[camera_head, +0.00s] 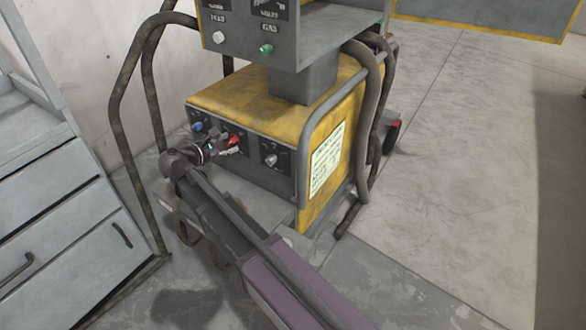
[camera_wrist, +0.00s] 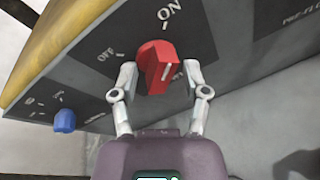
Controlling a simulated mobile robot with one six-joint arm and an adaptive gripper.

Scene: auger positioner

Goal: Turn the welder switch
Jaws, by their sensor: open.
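The welder switch is a red knob (camera_wrist: 158,67) on the dark front panel of the yellow welder (camera_head: 225,95). I cannot tell for sure which mark the line points to. My gripper (camera_wrist: 160,76) is open, with one finger at each side of the knob. A gap shows at the right finger; whether the left finger touches is unclear. In the head view my gripper (camera_head: 212,148) is at the panel and partly covers the knob.
A blue knob (camera_wrist: 65,121) is left of the switch, and a grey knob (camera_head: 271,160) is to its right in the head view. A tubular frame (camera_head: 125,120) and grey drawers (camera_head: 60,220) stand at the left. Thick hoses (camera_head: 372,120) hang at the right.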

